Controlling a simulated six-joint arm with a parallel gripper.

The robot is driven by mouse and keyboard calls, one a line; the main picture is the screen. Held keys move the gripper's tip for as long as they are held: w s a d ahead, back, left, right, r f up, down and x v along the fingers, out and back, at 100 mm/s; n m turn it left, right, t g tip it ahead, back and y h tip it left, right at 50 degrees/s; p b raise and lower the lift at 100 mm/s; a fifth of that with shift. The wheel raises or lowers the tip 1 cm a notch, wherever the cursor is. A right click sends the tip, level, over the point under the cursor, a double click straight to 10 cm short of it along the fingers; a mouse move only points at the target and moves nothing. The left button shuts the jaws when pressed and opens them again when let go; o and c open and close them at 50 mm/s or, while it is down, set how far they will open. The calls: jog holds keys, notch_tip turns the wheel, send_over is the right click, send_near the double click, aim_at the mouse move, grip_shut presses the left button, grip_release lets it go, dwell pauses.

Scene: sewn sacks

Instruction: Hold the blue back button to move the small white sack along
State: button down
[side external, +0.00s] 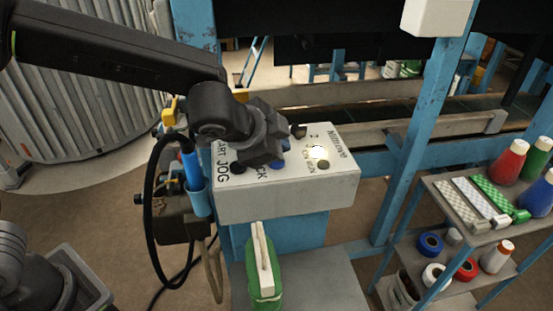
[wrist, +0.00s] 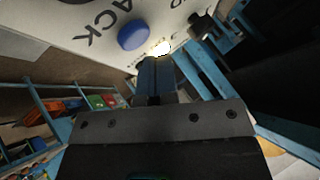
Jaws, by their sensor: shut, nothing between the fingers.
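The blue back button (wrist: 133,35) is a round cap on the white control panel, beside lettering that reads "ACK" in the wrist view. In the side view a bit of blue that looks like the button (side external: 277,164) shows just below my gripper (side external: 284,147). My gripper is shut and empty, its blue fingers (wrist: 157,62) together in the wrist view. I cannot make out the small white sack in either view.
The control box (side external: 290,200) stands on a blue post, with a dark knob (side external: 298,131) and a lit lamp (side external: 318,153) on top. A shelf (side external: 450,215) with spools stands right. Cables hang at the left.

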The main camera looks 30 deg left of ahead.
jog(key=shift+f, duration=0.1)
dwell(0.3)
jog(key=shift+f, duration=0.35)
